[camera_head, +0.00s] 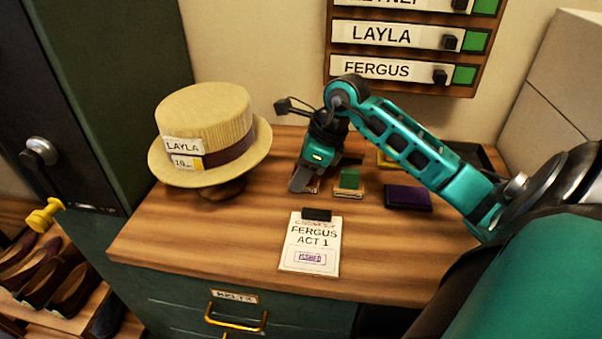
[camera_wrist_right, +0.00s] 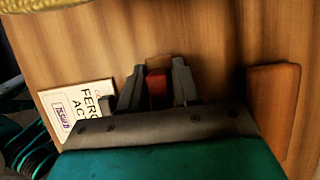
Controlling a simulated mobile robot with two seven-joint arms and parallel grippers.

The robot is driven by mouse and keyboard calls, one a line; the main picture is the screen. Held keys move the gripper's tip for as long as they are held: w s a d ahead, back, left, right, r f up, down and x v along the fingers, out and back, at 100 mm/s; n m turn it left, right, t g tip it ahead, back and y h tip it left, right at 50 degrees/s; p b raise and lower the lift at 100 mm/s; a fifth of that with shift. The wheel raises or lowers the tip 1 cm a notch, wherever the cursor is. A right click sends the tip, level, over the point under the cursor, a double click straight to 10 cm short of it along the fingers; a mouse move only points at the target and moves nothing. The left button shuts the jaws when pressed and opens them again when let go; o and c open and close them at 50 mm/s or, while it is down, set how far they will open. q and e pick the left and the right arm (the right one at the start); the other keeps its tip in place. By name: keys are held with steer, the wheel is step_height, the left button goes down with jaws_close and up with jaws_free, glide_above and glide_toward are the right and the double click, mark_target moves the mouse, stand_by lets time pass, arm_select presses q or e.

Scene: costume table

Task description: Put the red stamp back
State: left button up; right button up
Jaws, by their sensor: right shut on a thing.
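My right gripper (camera_head: 301,186) is low over the wooden table, left of the green stamp. In the right wrist view its two fingers (camera_wrist_right: 158,90) are shut on the red stamp (camera_wrist_right: 158,88), whose red block shows between them. In the head view the fingers mostly hide the red stamp. Whether its bottom touches the table I cannot tell. My left gripper is not in view.
A straw hat (camera_head: 203,125) stands at the left. A card reading FERGUS ACT 1 (camera_head: 311,245), with a purple ISSUED mark, lies in front of the gripper. A purple pad (camera_head: 407,197) lies at the right. A name board (camera_head: 398,53) hangs behind. The table's front left is clear.

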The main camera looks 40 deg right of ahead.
steer(key=shift+f, duration=0.2)
steer(key=o, duration=0.9)
steer(key=shift+c, duration=0.2)
steer(key=shift+r, duration=0.15)
steer(key=shift+r, duration=0.25)
steer(key=v, duration=1.1)
steer(key=shift+s+r, duration=0.15)
steer(key=shift+r, duration=0.15)
steer(key=shift+d, duration=0.1)
